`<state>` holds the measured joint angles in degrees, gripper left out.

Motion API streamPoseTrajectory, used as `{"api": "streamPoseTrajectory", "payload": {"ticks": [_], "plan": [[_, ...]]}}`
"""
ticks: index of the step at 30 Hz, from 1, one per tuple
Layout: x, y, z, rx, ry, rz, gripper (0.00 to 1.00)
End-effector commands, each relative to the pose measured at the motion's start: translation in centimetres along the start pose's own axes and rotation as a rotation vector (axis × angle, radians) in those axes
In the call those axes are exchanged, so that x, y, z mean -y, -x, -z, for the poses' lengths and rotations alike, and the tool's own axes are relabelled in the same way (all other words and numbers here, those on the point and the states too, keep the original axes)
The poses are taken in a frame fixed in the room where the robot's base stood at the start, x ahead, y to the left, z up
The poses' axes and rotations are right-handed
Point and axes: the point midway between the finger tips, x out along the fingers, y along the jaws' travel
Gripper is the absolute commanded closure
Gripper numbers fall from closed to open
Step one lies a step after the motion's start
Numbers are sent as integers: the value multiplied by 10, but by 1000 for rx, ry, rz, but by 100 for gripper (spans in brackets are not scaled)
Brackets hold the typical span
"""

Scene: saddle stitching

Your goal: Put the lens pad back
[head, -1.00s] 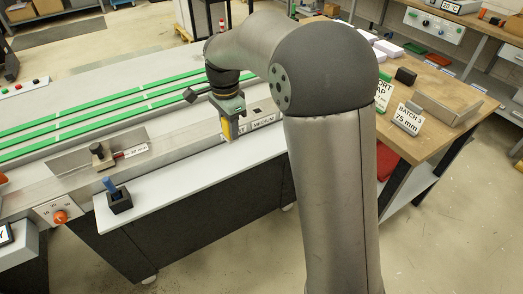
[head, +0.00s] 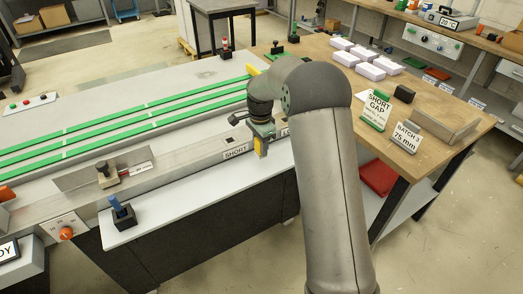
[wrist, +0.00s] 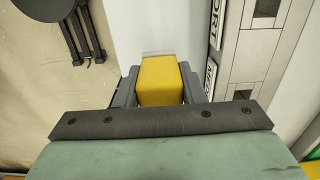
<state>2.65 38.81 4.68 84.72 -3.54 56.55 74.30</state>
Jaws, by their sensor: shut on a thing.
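My gripper (head: 261,146) is shut on a yellow block (wrist: 160,80) with a pale grey end, apparently the lens pad. In the wrist view the block sits between the two dark fingers (wrist: 160,92). In the head view the yellow block (head: 261,149) points down over the white ledge at the front of the machine, beside the labelled rail. It looks clear of the ledge, though the exact height is hard to tell. The SHORT label (head: 235,152) shows left of my gripper; my gripper partly hides the label beyond it.
A black holder with a blue-topped piece (head: 122,213) stands at the ledge's left end. A wooden bench (head: 440,95) at right carries SHORT GAP (head: 378,107) and BATCH 3 (head: 407,137) signs and white blocks (head: 370,66). The ledge between holder and gripper is clear.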

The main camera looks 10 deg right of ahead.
Motion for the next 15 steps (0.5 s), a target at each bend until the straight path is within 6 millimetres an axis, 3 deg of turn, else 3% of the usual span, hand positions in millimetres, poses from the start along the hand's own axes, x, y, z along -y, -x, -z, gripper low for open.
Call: {"api": "streamPoseTrajectory", "payload": {"ticks": [7,15], "plan": [[1,-33,5,2,-1,-3,90],[1,-37,5,0,0,0,90]]}}
